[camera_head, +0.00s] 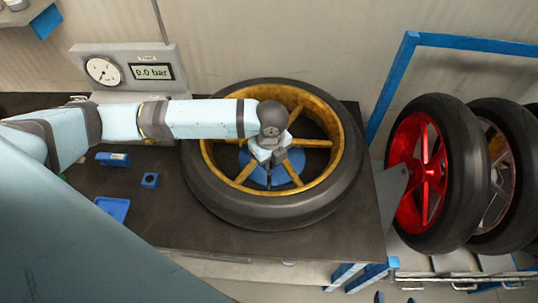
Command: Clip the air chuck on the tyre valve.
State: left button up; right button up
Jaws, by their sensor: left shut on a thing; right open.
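The motorcycle wheel (207,195), a black tyre on a yellow spoked rim, lies flat on the dark bench. My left arm reaches across from the left, and my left gripper (279,158) is above the wheel's middle, pointing down. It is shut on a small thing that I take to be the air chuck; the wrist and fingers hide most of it. I cannot make out the tyre valve. The gauge (130,71) behind the bench's left part reads 0.0 bar. My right gripper is not in view.
A blue disc (290,173) lies under the hub. Left of the wheel are a blue block (113,159), a small blue holed block (150,180) and a blue tray (113,208). A red-rimmed wheel (445,175) stands in a blue rack at right. The bench's front middle is clear.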

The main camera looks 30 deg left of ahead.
dwell(0.7)
pick_arm(q)
jog(key=shift+p, duration=0.55)
dwell(0.4)
jog(key=shift+p, duration=0.65)
jog(key=shift+f, duration=0.75)
dwell(0.8)
jog(key=shift+f, duration=0.1)
dwell(0.8)
dwell(0.4)
jog(key=o, duration=1.4)
